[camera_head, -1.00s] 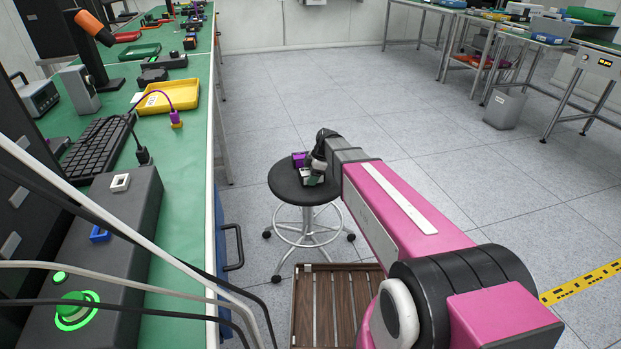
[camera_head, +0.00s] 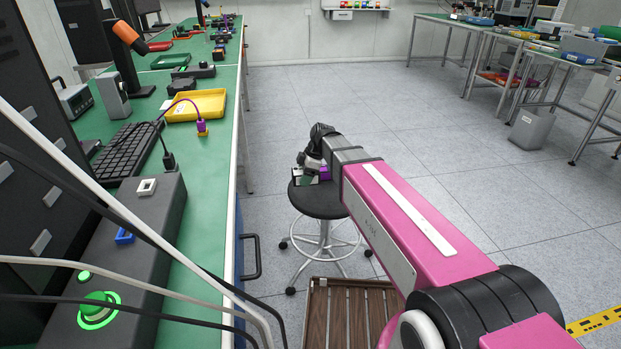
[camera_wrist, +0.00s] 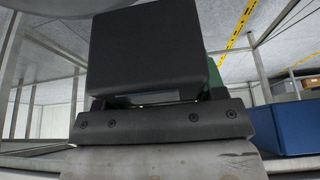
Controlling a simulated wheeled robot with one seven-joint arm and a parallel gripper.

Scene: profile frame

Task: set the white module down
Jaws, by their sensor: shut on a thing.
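My gripper (camera_head: 309,168) is at the far end of my pink arm in the head view, small and partly hidden by my wrist. It is shut on a small white and dark piece, seemingly the white module (camera_head: 305,174). The piece overlaps the far left edge of the round black stool seat (camera_head: 318,203); I cannot tell whether it touches the seat. A purple object (camera_head: 324,173) shows just right of the gripper, at the seat's far edge. In the wrist view a large dark block (camera_wrist: 145,50) stands at the jaws and hides what lies beyond; no white face shows clearly.
A green workbench (camera_head: 205,215) runs along the left with a yellow tray (camera_head: 208,99), a keyboard (camera_head: 127,150) and a black control box (camera_head: 145,235). The floor to the right is open.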

